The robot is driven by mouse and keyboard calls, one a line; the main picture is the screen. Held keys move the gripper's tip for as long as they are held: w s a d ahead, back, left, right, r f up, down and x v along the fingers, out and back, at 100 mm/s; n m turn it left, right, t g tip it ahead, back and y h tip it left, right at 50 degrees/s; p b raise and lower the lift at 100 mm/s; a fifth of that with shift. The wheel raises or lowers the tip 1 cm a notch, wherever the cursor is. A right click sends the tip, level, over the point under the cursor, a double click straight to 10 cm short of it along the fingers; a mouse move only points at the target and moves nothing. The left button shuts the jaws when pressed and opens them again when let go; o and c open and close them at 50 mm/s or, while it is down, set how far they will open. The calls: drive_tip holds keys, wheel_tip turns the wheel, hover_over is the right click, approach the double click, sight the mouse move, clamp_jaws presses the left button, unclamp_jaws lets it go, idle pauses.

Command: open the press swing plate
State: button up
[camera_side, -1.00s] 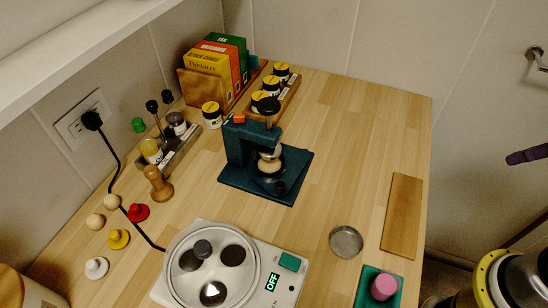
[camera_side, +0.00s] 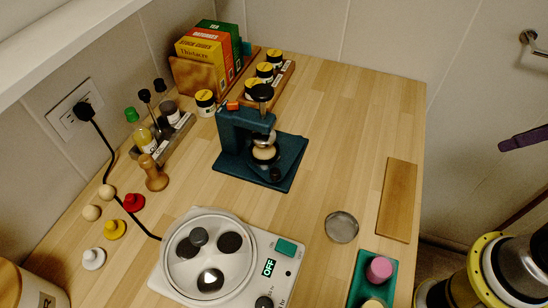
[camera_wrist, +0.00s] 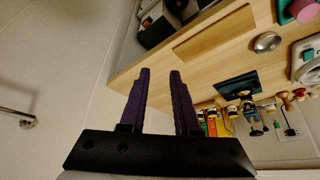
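The dark teal press (camera_side: 245,135) stands on the wooden counter, left of the middle in the side view. It has a black knob on top and a pale round puck-like part over its base. A small dark knob sits at the base's front; I cannot tell whether the swing plate is shut or swung aside. The press also shows small in the wrist view (camera_wrist: 238,88). My gripper (camera_wrist: 160,72) has two purple fingers, apart and empty, well away from the press beyond the counter's right edge.
A wooden board (camera_side: 397,200), a round metal dish (camera_side: 341,227) and a teal tray (camera_side: 362,268) lie on the right. Jars, bottles and boxes (camera_side: 212,60) stand behind. The counter right of the press is clear.

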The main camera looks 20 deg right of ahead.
drive_tip(key=o, duration=0.3)
drive_tip(key=r, duration=0.1)
drive_tip(key=w+r, duration=0.1)
drive_tip(key=r, duration=0.1)
drive_tip(key=w+r, duration=0.1)
drive_tip(key=shift+w+a+r, duration=0.2)
drive_tip(key=shift+r, duration=0.2)
drive_tip(key=w+a+r+n+g+y, duration=0.1)
drive_tip(key=w+a+r, duration=0.3)
drive_tip(key=w+a, duration=0.25)
drive_tip(key=w+a+r+n+g, duration=0.1)
drive_tip(key=w+a+r+g, duration=0.15)
drive_tip(key=w+a, duration=0.4)
drive_tip(key=n+g+h, duration=0.1)
drive_tip(key=n+g, duration=0.1)
drive_tip(key=n, duration=0.3)
hover_over(275, 171)
wheel_tip(275, 171, down, 11)
wheel_tip(275, 171, down, 14)
drive_tip(key=shift+r, duration=0.25)
clamp_jaws()
drive_tip(key=shift+r, duration=0.1)
